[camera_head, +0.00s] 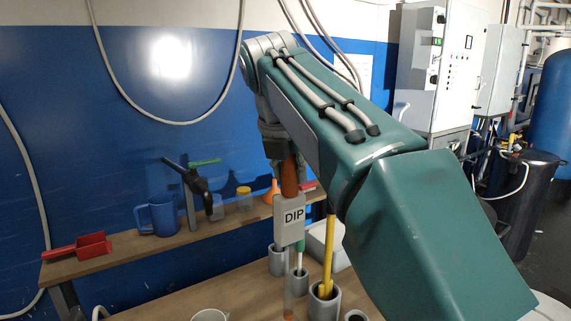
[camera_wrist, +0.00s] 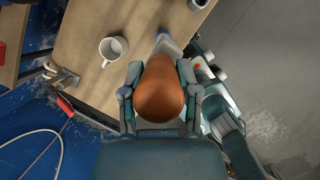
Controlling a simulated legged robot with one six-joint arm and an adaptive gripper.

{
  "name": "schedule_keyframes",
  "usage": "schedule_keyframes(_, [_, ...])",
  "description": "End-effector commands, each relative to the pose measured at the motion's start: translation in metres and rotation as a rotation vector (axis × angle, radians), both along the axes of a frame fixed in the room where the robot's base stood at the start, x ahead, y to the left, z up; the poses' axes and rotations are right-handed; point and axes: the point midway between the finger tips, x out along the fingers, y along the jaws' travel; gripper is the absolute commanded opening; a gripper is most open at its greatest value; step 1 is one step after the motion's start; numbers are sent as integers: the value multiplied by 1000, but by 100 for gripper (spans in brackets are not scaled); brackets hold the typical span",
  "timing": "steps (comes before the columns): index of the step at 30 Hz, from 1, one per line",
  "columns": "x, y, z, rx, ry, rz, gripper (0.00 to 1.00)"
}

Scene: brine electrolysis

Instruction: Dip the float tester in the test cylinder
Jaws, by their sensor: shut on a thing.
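My gripper (camera_head: 287,160) is shut on the orange-brown bulb of the float tester (camera_head: 289,180), which hangs upright below it. A grey plate reading "DIP" (camera_head: 290,218) sits below the bulb, and a clear tube with an orange-brown lower end shows under it. In the wrist view the bulb (camera_wrist: 160,88) fills the space between the fingers (camera_wrist: 160,95). A pale clear part (camera_wrist: 167,43) shows just beyond the bulb. I cannot tell which vessel is the test cylinder. The tester's tip is near the lower picture edge, and its height above the table is unclear.
Grey holders stand on the wooden table (camera_head: 240,292), one with a yellow tool (camera_head: 328,255), one with a green-handled tool (camera_head: 300,250). A white mug (camera_wrist: 113,48) is left of the bulb.

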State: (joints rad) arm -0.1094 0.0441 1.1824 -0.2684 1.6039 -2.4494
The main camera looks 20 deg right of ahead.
Motion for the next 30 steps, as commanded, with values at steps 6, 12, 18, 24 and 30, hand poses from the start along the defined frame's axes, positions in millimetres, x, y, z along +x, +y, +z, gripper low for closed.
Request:
schedule_keyframes(6, [0,3,-11,-3,0,0,0])
schedule_keyframes(12, [0,3,-22,-4,0,0,0])
schedule_keyframes(18, [0,3,-32,-3,0,-1,0])
schedule_keyframes(24, [0,2,-42,-2,0,-1,0])
schedule_keyframes(30, [0,3,-52,-4,0,0,0])
